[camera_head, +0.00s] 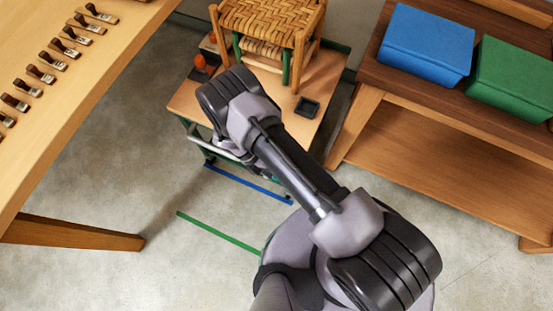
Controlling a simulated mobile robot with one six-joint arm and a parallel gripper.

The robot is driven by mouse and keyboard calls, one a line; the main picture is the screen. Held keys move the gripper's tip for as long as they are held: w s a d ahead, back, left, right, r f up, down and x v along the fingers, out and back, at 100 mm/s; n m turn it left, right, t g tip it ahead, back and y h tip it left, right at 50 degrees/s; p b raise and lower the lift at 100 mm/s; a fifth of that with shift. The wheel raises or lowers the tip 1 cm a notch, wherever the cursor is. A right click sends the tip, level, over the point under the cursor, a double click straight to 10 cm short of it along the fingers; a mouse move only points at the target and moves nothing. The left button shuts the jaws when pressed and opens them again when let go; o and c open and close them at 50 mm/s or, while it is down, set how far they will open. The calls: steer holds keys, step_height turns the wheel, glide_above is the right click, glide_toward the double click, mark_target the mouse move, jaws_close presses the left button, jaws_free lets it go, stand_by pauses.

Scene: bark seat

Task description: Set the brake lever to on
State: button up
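A small orange-red knob (202,62) stands at the left edge of a low wooden platform cart (186,100). It may be the brake lever, but it is too small to tell for sure or to read its setting. My arm reaches from the bottom right up over the near part of the cart, and its bend is just below and right of the knob, apart from it in the picture. My gripper is hidden behind the arm, so its fingers do not show.
A woven-seat stool (262,18) and a small dark tray (307,107) are on the cart. A bench with several tools (60,120) is at left. A shelf at right holds a blue box (426,42) and a green box (512,75). Blue (248,183) and green (218,231) floor lines lie in front.

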steer(key=shift+o, duration=0.7)
steer(key=shift+w+a+r, duration=0.15)
steer(key=shift+a+r, duration=0.1)
steer(key=shift+r, duration=0.15)
steer(key=p+v, duration=0.4)
steer(key=v, duration=1.2)
steer(key=shift+a+r+p, duration=0.15)
steer(key=shift+a+p, duration=0.05)
steer(key=shift+p, duration=0.2)
